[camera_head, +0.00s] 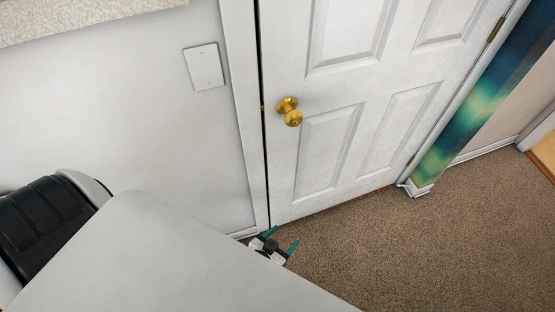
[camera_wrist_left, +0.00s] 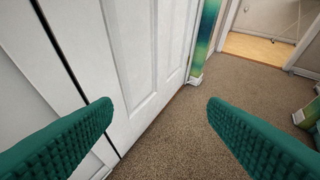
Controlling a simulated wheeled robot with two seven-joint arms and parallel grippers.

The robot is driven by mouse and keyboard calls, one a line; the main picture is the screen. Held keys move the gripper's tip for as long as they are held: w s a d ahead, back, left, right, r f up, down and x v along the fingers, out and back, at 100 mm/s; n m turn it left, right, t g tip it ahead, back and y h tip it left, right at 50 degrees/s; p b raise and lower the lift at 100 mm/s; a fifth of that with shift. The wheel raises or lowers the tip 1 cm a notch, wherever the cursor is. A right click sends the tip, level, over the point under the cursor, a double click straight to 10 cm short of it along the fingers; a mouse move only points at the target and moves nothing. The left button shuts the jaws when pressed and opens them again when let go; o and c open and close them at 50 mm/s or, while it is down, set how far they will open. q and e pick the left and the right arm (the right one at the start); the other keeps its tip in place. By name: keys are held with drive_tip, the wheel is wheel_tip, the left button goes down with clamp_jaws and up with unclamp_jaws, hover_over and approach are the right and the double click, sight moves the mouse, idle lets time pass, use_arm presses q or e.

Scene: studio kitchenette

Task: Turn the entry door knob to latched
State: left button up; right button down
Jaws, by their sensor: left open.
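The entry door (camera_head: 330,170) is white with raised panels and looks closed in its frame. Its brass knob (camera_head: 288,111) is round and sits near the door's left edge in the head view. My left gripper (camera_head: 282,241) is low in front of the door's bottom left corner, well below the knob and apart from it. Its two green fingers are spread and empty. In the left wrist view the fingers frame the door's lower part (camera_wrist_left: 140,60) and the carpet; the knob is out of that view. My right gripper is not in view.
A blank wall plate (camera_head: 204,67) is left of the door frame. Brown carpet (camera_head: 430,245) lies clear on the right. A blue-green panel (camera_head: 480,100) stands right of the door.

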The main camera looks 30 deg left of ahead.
use_arm(q)
drive_tip(key=shift+s+f+g, duration=0.6)
drive_tip(key=shift+s+f, duration=0.5)
drive_tip(key=shift+f, duration=0.25)
drive_tip(key=s+a+f+g, duration=0.2)
drive_tip(key=s+f, duration=0.3)
drive_tip(key=s, duration=0.3)
drive_tip(key=s+a+f+m+g+y, duration=0.1)
drive_tip(key=s+a+f+g, duration=0.1)
drive_tip(key=s+f+g, duration=0.3)
drive_tip(key=s+a+f+g, duration=0.3)
drive_tip(key=s+f, duration=0.3)
drive_tip(key=s, duration=0.6)
drive_tip(key=shift+f, duration=0.2)
drive_tip(key=shift+m, duration=0.3)
